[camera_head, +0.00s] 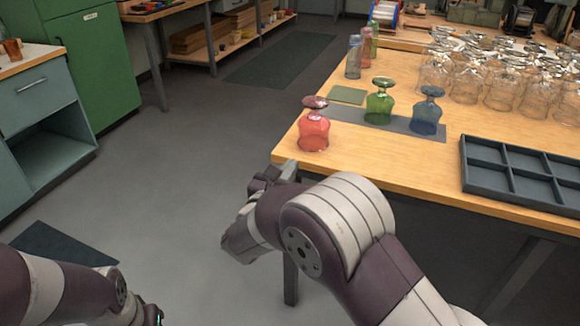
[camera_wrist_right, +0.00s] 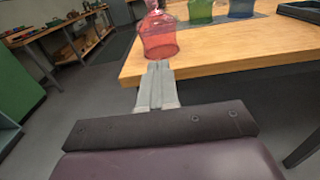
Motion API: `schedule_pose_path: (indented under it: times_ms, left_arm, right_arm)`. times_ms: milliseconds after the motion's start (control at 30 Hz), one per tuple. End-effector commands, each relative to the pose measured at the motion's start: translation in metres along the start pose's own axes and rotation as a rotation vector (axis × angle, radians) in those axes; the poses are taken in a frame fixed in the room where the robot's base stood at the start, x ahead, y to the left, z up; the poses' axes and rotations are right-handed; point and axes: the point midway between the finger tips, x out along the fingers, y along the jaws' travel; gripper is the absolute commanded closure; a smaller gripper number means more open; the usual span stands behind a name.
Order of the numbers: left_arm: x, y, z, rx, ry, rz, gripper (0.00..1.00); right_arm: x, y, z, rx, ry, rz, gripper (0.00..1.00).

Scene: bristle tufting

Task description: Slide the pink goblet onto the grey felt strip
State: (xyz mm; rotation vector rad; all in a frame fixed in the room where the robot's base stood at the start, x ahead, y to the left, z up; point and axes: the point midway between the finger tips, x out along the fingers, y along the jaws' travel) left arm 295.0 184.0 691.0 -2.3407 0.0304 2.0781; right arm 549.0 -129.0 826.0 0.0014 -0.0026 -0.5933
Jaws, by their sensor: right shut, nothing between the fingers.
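The pink goblet (camera_head: 313,132) stands upside down on bare wood near the table's left corner, its foot on top. The grey felt strip (camera_head: 347,115) lies just behind and to the right of it. An upside-down green goblet (camera_head: 379,107) and a blue goblet (camera_head: 426,116) stand on the strip. My right gripper (camera_head: 289,168) is shut and empty at the table's edge, in front of the pink goblet. In the right wrist view the shut fingertips (camera_wrist_right: 158,65) point at the pink goblet (camera_wrist_right: 158,38); contact cannot be told. My left gripper is out of view.
A dark compartment tray (camera_head: 490,186) lies at the right front of the table (camera_head: 400,168). Many clear goblets (camera_head: 502,92) crowd the back right. A green square mat (camera_head: 347,95) and coloured bottles (camera_head: 354,58) are behind the strip.

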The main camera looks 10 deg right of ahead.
Motion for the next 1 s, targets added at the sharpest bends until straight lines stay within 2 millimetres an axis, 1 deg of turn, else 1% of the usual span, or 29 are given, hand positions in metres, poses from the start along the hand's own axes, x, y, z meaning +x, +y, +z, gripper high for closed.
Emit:
schedule_pose_path:
  times_ms: [33, 100, 300, 400, 500, 600, 700, 1000]
  left_arm:
    - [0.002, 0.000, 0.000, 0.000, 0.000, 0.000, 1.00]
    - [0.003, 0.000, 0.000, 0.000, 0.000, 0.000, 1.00]
    - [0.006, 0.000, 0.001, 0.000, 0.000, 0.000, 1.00]
    - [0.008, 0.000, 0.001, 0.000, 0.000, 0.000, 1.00]
    - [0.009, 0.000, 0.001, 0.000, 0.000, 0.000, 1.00]
    - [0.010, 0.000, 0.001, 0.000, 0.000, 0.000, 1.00]
    - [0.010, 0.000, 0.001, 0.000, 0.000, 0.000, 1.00]
    - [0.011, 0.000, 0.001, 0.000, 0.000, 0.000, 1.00]
  right_arm:
    - [0.011, -0.001, -0.001, -0.001, 0.000, -0.003, 1.00]
    - [0.027, -0.001, -0.001, -0.001, -0.001, -0.003, 1.00]
    - [0.070, -0.001, -0.002, -0.002, 0.000, -0.001, 1.00]
    - [0.088, 0.000, -0.001, -0.003, 0.000, 0.000, 1.00]
    - [0.100, 0.000, -0.001, -0.002, 0.001, 0.001, 1.00]
    - [0.108, 0.000, 0.000, -0.002, 0.000, 0.001, 1.00]
    - [0.111, 0.001, 0.000, -0.003, 0.000, 0.003, 1.00]
    - [0.112, 0.001, -0.001, -0.003, 0.000, 0.003, 1.00]
